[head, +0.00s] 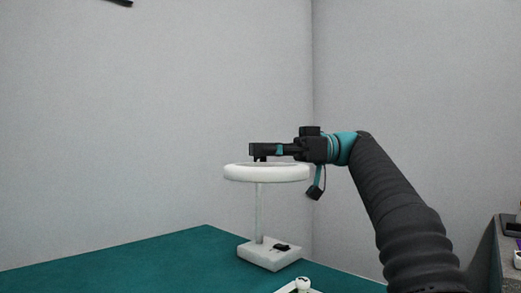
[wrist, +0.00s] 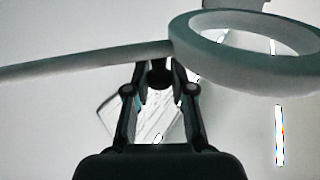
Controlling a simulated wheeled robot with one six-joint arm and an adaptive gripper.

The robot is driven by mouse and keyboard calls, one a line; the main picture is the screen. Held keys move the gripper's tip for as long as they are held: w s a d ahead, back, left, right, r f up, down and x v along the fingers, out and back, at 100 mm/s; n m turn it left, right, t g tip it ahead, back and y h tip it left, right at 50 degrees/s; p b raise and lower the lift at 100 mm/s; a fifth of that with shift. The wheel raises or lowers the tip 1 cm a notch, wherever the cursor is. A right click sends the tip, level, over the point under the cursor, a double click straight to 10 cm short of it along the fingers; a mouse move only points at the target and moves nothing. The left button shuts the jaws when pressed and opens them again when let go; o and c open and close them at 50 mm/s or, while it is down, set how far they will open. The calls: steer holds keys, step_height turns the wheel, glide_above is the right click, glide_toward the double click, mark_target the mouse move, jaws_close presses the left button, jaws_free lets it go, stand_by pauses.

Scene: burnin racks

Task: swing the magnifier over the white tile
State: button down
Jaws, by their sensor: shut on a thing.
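The magnifier (head: 266,174) has a white ring head on a thin upright post over a white block base (head: 268,256) on the green table. In the wrist view its ring (wrist: 250,62) is at the upper right, with a pale bar (wrist: 80,62) running left from it. My gripper (head: 258,157) is above the ring in the head view. In the wrist view my gripper (wrist: 160,74) is shut on a small dark knob (wrist: 160,76) beside the ring, at the bar. A pale square patch (wrist: 118,108) shows behind the fingers; I cannot tell whether it is the white tile.
The green table (head: 150,262) is bare to the left of the base. A small white object (head: 301,284) is cut off at the bottom edge of the head view. Grey walls meet behind the magnifier. Another surface with items (head: 511,228) is at the far right.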

steer(key=c, duration=1)
jaws_free()
steer(key=shift+d, duration=0.1)
